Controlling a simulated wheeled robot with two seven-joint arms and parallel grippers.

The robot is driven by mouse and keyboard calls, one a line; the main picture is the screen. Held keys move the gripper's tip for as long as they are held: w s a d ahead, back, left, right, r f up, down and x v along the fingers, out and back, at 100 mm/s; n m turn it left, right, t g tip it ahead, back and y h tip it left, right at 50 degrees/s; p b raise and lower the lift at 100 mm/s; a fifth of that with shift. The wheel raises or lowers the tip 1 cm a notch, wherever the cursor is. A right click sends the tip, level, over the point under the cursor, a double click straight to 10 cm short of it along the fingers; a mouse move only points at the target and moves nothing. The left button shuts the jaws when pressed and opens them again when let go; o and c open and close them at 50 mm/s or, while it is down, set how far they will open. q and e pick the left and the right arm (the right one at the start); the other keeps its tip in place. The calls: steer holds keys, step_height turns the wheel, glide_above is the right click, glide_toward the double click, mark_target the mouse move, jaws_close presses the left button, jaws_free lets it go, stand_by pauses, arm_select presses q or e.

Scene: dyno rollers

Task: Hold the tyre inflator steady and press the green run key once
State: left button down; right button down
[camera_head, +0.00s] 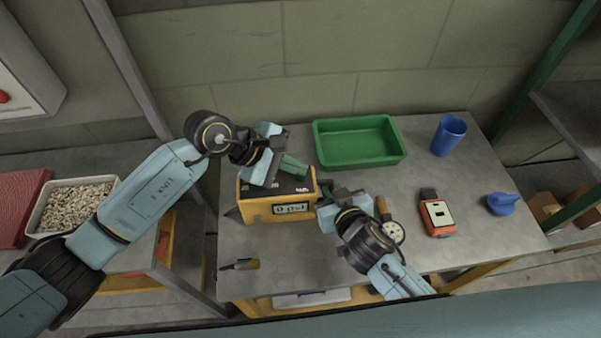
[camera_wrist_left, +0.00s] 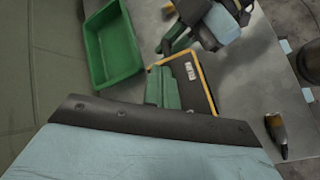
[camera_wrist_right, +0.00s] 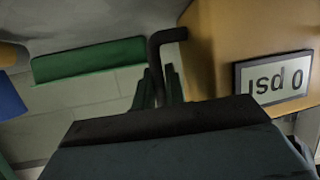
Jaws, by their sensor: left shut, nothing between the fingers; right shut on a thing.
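The tyre inflator (camera_head: 268,210) is a yellow-orange box with a black top, standing on the grey bench. Its front display (camera_head: 292,207) reads 0 psi and shows upside down in the right wrist view (camera_wrist_right: 272,78). My left gripper (camera_head: 297,168) is shut and empty over the black top; its green fingers also show there in the left wrist view (camera_wrist_left: 163,80). My right gripper (camera_head: 325,190) is at the inflator's right side, shut on a black bent handle (camera_wrist_right: 168,37). I cannot make out the green run key; my left gripper covers part of the top.
A green tray (camera_head: 318,135) stands behind, with a blue cup (camera_head: 449,136) to its right. An orange meter (camera_head: 438,217), a blue object (camera_head: 502,204) and a round gauge (camera_head: 393,233) lie right of the inflator. A screwdriver-like tool (camera_head: 240,265) lies in front.

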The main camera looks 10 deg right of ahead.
arm_select(q)
steer(key=shift+f, duration=0.4)
stand_by(0.8)
steer(key=shift+r, duration=0.8)
step_height(320, 180, up, 5)
steer(key=shift+r, duration=0.1)
stand_by(0.3)
stand_by(0.5)
arm_select(e)
steer(key=c, duration=1.4)
jaws_free()
steer(key=shift+o, duration=0.2)
